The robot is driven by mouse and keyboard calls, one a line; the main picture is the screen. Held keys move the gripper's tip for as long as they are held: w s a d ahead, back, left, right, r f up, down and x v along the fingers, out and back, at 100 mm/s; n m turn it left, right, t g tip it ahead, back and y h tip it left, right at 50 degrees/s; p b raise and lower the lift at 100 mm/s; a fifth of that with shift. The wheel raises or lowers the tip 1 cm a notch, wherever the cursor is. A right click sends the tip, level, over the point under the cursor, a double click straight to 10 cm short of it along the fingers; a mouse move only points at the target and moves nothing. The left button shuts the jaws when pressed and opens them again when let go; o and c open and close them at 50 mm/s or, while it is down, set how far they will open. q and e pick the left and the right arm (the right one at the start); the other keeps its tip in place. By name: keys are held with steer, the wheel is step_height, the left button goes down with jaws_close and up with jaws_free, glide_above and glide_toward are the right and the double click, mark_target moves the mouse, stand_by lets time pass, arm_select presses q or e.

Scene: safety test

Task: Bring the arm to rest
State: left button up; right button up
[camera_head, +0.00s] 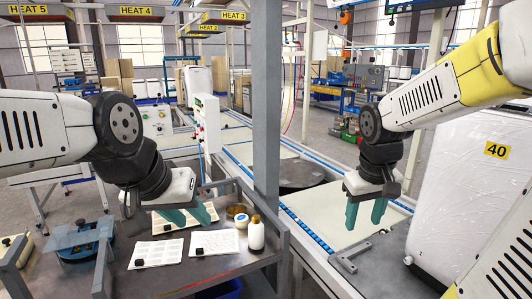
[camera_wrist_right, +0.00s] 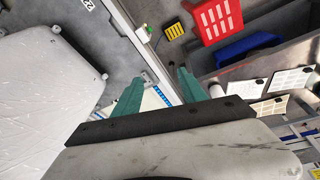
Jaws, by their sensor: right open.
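My left gripper (camera_head: 187,216) comes in from the left and hangs over the dark workbench, its two teal fingers apart with nothing seen between them.
The workbench (camera_head: 245,262) holds paper sheets (camera_head: 214,243), a white bottle (camera_head: 256,234) and a round jar (camera_head: 241,221). A grey post (camera_head: 266,100) stands between my arms. A white wrapped block (camera_head: 455,200) marked 40 is close to my right arm. A red crate (camera_wrist_right: 216,20) shows in the wrist view.

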steer(key=s+a+r+m+t+y, duration=0.1)
steer(key=s+a+r+t+y, duration=0.2)
steer(key=s+a+r, duration=0.3)
steer(key=shift+s+a+r+t, duration=0.15)
steer(key=shift+s+a+t, duration=0.25)
steer(key=shift+s+a, duration=0.8)
steer(key=shift+c, duration=1)
steer(key=shift+d, duration=0.15)
steer(key=shift+c, duration=0.4)
